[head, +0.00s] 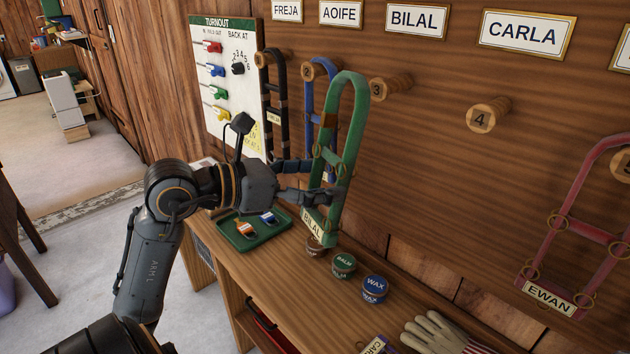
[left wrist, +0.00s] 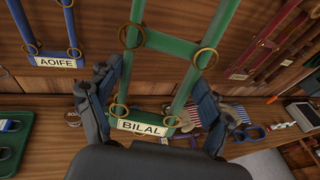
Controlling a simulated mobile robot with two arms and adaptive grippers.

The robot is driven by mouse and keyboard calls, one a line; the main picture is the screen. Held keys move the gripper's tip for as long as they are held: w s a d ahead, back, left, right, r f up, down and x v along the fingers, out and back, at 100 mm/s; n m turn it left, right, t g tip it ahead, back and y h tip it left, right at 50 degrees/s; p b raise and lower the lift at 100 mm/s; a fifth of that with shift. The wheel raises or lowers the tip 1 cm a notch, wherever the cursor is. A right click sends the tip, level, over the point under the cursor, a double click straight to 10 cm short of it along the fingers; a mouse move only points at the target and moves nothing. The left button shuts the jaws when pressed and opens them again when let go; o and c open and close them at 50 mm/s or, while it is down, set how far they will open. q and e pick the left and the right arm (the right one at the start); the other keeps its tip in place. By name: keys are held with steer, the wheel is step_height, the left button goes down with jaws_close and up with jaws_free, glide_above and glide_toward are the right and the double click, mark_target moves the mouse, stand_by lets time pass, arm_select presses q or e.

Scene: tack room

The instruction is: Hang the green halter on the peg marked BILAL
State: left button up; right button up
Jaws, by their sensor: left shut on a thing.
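The green halter (head: 356,130) with a BILAL tag (head: 312,226) is held upright in my left gripper (head: 322,182), above the bench. My left gripper is shut on its lower part; the left wrist view shows the halter's green straps (left wrist: 172,45) and tag (left wrist: 142,128) between the fingers. The BILAL sign (head: 418,20) is on the wall, with the bare wooden peg numbered 3 (head: 391,87) below it. The halter's top loop is left of that peg and apart from it. My right gripper is not in view.
A black halter (head: 273,100) and a blue AOIFE halter (head: 311,90) hang left. Peg 4 (head: 488,115) is bare; a red EWAN halter (head: 570,230) hangs right. The bench holds a green tray (head: 232,238), tins (head: 374,289) and gloves (head: 432,333). A turnout board (head: 225,80) stands left.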

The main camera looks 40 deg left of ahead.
arm_select(q)
steer(key=shift+w+a+r, duration=0.1)
steer(key=shift+a, duration=0.05)
steer(key=w+f+p, duration=0.1)
steer(key=w+p, duration=0.1)
steer(key=w, duration=0.8)
steer(key=shift+w+d+f, duration=0.25)
steer(key=shift+d+f, duration=0.1)
steer(key=shift+d, duration=0.1)
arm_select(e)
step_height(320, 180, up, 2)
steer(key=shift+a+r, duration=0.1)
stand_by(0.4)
arm_select(q)
steer(key=shift+f, duration=0.1)
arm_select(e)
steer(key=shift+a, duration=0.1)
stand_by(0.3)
